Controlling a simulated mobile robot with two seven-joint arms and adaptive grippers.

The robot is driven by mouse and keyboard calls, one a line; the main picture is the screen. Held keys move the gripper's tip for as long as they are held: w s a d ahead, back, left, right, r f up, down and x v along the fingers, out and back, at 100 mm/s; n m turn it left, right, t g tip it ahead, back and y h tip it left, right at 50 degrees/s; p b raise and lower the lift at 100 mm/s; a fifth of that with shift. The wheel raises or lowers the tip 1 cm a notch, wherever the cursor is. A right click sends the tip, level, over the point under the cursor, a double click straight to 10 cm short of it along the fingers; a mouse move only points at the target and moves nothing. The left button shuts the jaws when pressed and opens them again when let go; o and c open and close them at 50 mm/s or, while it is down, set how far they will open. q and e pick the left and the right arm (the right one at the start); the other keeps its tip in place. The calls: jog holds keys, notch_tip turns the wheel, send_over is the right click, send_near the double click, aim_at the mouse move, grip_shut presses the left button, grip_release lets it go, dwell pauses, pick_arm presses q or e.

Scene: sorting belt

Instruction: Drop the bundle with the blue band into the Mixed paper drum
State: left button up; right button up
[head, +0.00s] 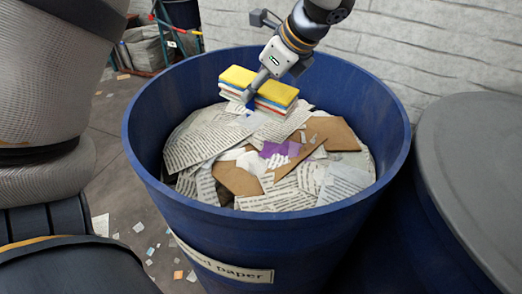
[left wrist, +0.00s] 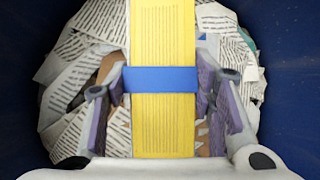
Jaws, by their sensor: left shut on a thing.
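The bundle (head: 277,93) is a stack of coloured sheets, yellow on top with red, white and blue edges below. In the left wrist view the bundle (left wrist: 163,130) shows its blue band (left wrist: 160,79) around the middle. My left gripper (head: 253,89) is shut on the bundle at the band, one finger on each side. It holds the bundle over the back part of the open blue drum (head: 190,215). The drum's label (head: 225,262) is partly hidden; "paper" is readable. Whether the bundle touches the paper below is unclear. My right gripper is not in view.
Loose newsprint, brown card and a purple piece (head: 281,149) fill the drum below its rim. A second drum with a grey lid (head: 478,165) stands close at the right. A pale brick wall (head: 440,45) is behind. Paper scraps (head: 150,252) litter the floor at left.

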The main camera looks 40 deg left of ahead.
pick_arm(q)
jog(key=o, duration=1.4)
jog(key=shift+o, duration=0.2)
jog(key=v, duration=1.2)
